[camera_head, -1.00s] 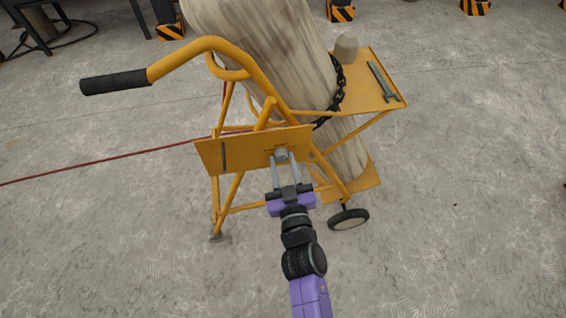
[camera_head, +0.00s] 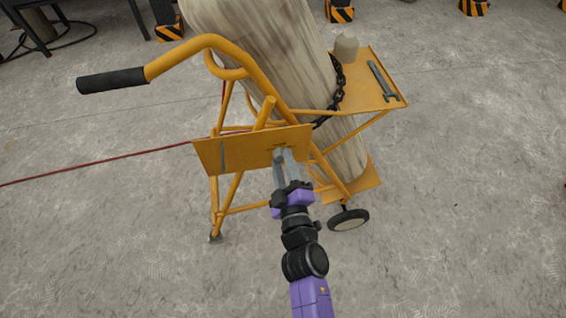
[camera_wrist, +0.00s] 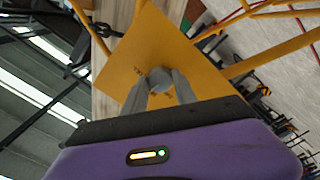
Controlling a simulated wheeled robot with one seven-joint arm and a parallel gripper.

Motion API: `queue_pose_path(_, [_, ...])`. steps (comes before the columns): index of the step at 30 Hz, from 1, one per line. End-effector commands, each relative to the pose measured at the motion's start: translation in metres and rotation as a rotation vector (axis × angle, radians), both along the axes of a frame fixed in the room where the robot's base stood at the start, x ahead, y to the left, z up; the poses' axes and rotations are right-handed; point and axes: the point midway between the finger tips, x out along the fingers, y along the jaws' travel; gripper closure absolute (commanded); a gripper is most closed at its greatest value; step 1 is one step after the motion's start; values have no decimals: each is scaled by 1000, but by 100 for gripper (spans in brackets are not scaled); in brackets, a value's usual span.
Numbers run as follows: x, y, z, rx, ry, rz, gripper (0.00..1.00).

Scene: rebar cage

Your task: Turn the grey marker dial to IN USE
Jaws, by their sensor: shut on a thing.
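The grey marker dial (camera_wrist: 160,78) sits on the yellow plate (camera_wrist: 132,62) of the cylinder cart, between my fingers in the wrist view. In the head view the plate (camera_head: 240,151) faces me, and my fingers largely cover the dial. My gripper (camera_head: 284,156) is shut on the dial; in the wrist view its two grey fingers (camera_wrist: 158,88) press on either side of it. The gripper is rolled relative to the plate. The lettering around the dial is too small and covered to read, so I cannot tell its setting.
The yellow cart (camera_head: 228,70) holds a large worn cylinder (camera_head: 285,60) with a black chain (camera_head: 338,88). A wrench (camera_head: 383,82) and a pale cap (camera_head: 346,47) lie on its side shelf. A red hose (camera_head: 100,166) runs left. The floor at right is clear.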

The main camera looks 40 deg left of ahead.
Motion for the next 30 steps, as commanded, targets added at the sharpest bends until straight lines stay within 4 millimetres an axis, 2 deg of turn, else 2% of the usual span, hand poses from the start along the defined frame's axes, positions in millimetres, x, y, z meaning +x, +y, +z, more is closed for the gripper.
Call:
queue_pose_path(9, [-1, 0, -2, -63, -68, 0, 100])
queue_pose_path(23, [-1, 0, -2, -72, -77, 0, 100])
queue_pose_path(24, [-1, 0, -2, -72, -77, 0, 63])
queue_pose_path(27, [-1, 0, -2, -71, -78, 0, 45])
queue_pose_path(30, [-1, 0, -1, -70, -78, -1, 45])
